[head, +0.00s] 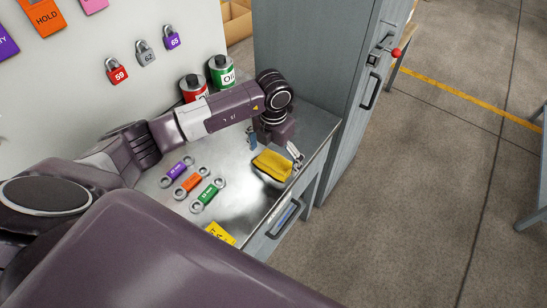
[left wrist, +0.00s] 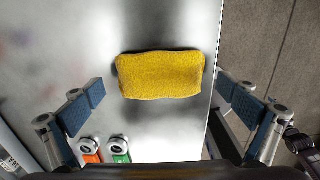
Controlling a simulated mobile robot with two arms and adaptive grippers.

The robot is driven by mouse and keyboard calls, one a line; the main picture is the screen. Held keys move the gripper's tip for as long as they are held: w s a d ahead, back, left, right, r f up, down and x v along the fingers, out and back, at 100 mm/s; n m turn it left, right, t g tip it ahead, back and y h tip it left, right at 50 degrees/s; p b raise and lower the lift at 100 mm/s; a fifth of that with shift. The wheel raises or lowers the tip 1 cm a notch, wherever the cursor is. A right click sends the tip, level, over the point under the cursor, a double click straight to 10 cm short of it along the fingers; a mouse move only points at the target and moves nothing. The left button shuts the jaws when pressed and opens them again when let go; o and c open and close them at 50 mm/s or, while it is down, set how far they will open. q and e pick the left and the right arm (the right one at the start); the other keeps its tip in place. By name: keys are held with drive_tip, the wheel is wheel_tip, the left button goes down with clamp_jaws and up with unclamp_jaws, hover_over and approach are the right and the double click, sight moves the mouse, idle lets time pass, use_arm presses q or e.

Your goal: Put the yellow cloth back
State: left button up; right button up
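The yellow cloth (head: 273,165) lies folded on the metal bench top (head: 236,187), near its right edge. In the left wrist view the cloth (left wrist: 160,75) lies flat ahead of the fingers and looks apart from them. My left gripper (head: 273,149) is above the cloth, pointing down. Its two blue-padded fingers stand wide open in the left wrist view (left wrist: 170,101), with nothing between the pads. My right gripper does not show.
Purple, orange (head: 188,184) and green wrenches lie left of the cloth. A yellow tag (head: 220,232) lies at the front. Red and green (head: 222,72) cans stand behind my left arm. A grey cabinet (head: 310,60) stands close beyond the bench. Padlocks (head: 146,53) hang on the wall board.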

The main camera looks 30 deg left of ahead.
sight(274, 161)
use_arm(q)
drive_tip(key=shift+r, duration=0.15)
drive_tip(key=shift+r, duration=0.2)
wheel_tip(274, 161, up, 12)
drive_tip(key=b, duration=0.3)
drive_tip(key=shift+f+b, duration=0.15)
drive_tip(key=shift+b, duration=0.15)
